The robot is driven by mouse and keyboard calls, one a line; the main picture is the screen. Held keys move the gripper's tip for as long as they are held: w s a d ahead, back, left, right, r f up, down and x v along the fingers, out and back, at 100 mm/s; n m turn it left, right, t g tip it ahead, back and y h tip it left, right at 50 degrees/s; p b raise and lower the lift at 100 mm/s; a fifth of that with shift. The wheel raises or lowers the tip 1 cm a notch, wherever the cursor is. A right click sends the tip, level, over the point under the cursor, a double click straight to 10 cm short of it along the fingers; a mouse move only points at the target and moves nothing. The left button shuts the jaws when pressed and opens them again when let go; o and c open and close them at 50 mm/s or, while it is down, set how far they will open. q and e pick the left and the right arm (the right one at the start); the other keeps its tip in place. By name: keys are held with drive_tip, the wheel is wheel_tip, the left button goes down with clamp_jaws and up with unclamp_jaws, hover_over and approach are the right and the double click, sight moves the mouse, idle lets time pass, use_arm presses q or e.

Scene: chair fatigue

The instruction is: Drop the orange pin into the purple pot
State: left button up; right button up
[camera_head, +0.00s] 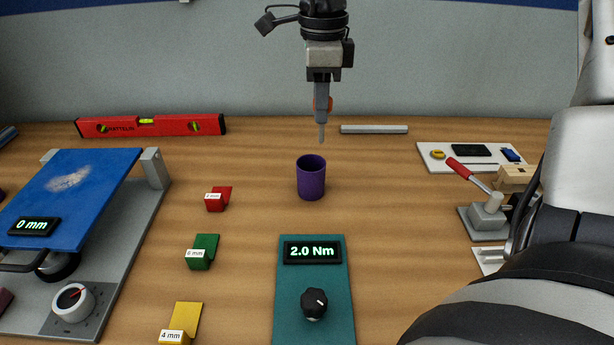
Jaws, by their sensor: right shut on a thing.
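My right gripper (322,110) hangs down at the top middle. It is shut on the orange pin (329,103), whose orange part shows at both sides of the fingers. A thin grey tip points down below the fingers; I cannot tell if it belongs to the pin. The purple pot (311,182) stands upright on the table with its mouth open upward. The grey tip shows just above the pot's rim and slightly right of its middle, apart from it in the picture. Their exact depth is hard to tell. My left gripper is not in view.
A teal box (314,274) reading 2.0 Nm stands in front of the pot. Red (218,199), green (203,252) and yellow (182,322) blocks lie left. A red level (150,125) and grey bar (374,129) lie behind. A red-handled clamp (487,215) stands right.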

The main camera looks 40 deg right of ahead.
drive_tip(key=shift+w+f+b, duration=0.1)
drive_tip(key=shift+f+b, duration=1.05)
drive_tip(key=shift+f, duration=1.15)
drive_tip(key=o, duration=1)
drive_tip(key=shift+r, duration=0.15)
wheel_tip(320, 180, up, 16)
